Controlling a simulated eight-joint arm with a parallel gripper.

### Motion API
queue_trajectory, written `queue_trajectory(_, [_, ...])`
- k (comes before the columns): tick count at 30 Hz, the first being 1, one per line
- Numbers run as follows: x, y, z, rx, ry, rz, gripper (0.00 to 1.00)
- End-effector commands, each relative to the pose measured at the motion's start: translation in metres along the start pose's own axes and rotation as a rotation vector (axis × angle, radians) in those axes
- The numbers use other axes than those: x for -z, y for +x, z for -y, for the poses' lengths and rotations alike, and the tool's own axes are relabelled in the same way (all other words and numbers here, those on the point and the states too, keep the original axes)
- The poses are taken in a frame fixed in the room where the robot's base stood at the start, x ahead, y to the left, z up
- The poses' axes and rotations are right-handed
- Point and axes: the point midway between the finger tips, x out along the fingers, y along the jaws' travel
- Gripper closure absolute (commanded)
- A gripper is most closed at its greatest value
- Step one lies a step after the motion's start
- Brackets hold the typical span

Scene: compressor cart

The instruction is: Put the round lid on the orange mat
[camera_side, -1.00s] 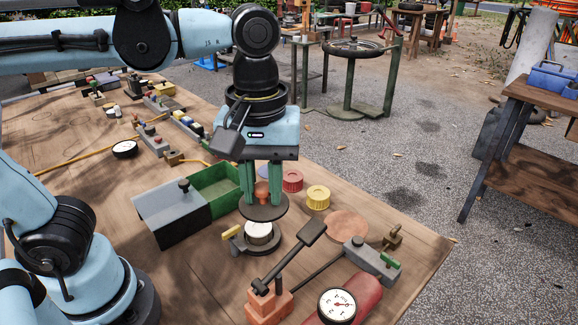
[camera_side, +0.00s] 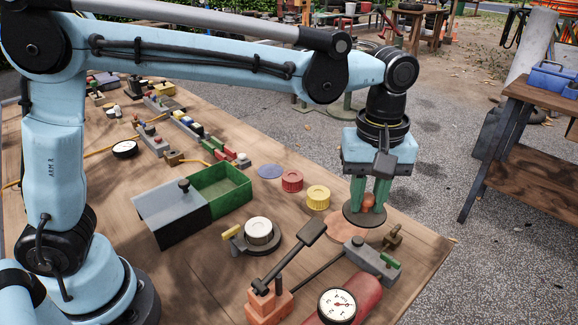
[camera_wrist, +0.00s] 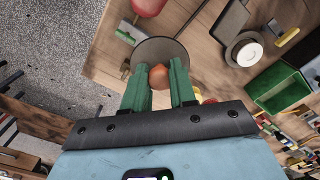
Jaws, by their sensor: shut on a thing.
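My gripper (camera_side: 369,196) is shut on the orange knob (camera_wrist: 158,76) of the round lid. The round lid (camera_side: 356,217) is a flat dark grey disc, held roughly level. The wrist view also shows the lid (camera_wrist: 160,50) between and beyond the green fingers. The orange mat (camera_side: 344,231) is a flat round patch on the wooden bench. In the side view the lid covers the mat's far right part, and the mat's near left part shows. The lid appears to be a little above the bench; the size of the gap is hard to tell.
A white-topped round fitting with a yellow handle (camera_side: 258,232) stands left of the mat. A grey block with a green lever (camera_side: 372,262) and a small brass piece (camera_side: 392,236) sit close by. Yellow (camera_side: 317,198) and red (camera_side: 291,180) caps lie behind. A red tank with a gauge (camera_side: 337,305) is in front.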

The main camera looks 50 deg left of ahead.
Motion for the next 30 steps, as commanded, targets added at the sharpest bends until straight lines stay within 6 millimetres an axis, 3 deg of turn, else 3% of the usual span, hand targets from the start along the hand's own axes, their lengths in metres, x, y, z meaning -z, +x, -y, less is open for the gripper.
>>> queue_trajectory(4, [0.000, 0.026, 0.000, 0.000, 0.000, 0.000, 1.00])
queue_trajectory(11, [0.008, 0.045, 0.000, 0.000, -0.003, 0.000, 1.00])
queue_trajectory(24, [0.095, 0.096, -0.001, 0.000, -0.004, 0.000, 1.00])
queue_trajectory(30, [0.115, 0.108, -0.002, 0.000, -0.001, 0.000, 1.00])
